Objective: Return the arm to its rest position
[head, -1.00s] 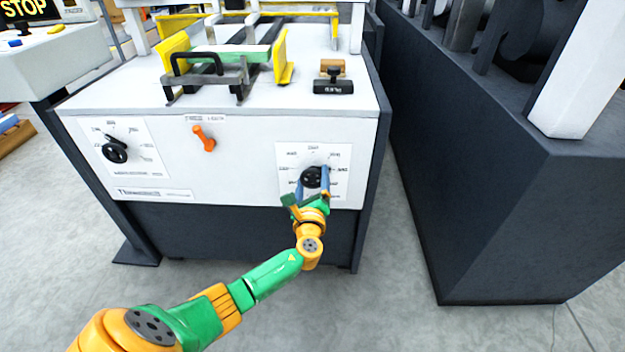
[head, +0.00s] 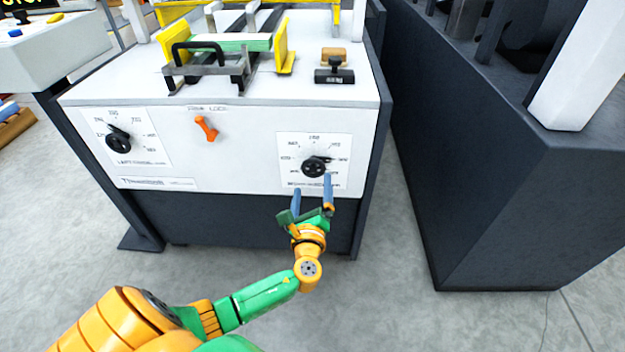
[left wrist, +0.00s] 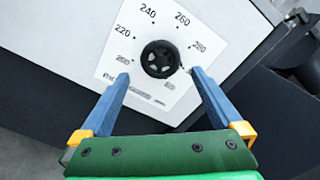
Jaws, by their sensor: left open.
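My left gripper (head: 312,192) is open and empty, just below and in front of the right black dial (head: 314,166) on the machine's white front panel (head: 240,150). In the left wrist view its two blue fingers (left wrist: 160,85) are spread wide, with the dial (left wrist: 160,59) ahead of and between the tips, apart from them. The dial sits on a white scale plate with numbers around it. My left arm reaches in from the lower left. My right gripper is not in view.
A left black dial (head: 118,140) and an orange lever (head: 207,128) are on the same panel. A black-handled stamp (head: 334,72) lies on the machine top. A dark machine cabinet (head: 490,190) stands at the right. Grey floor (head: 400,320) is open in front.

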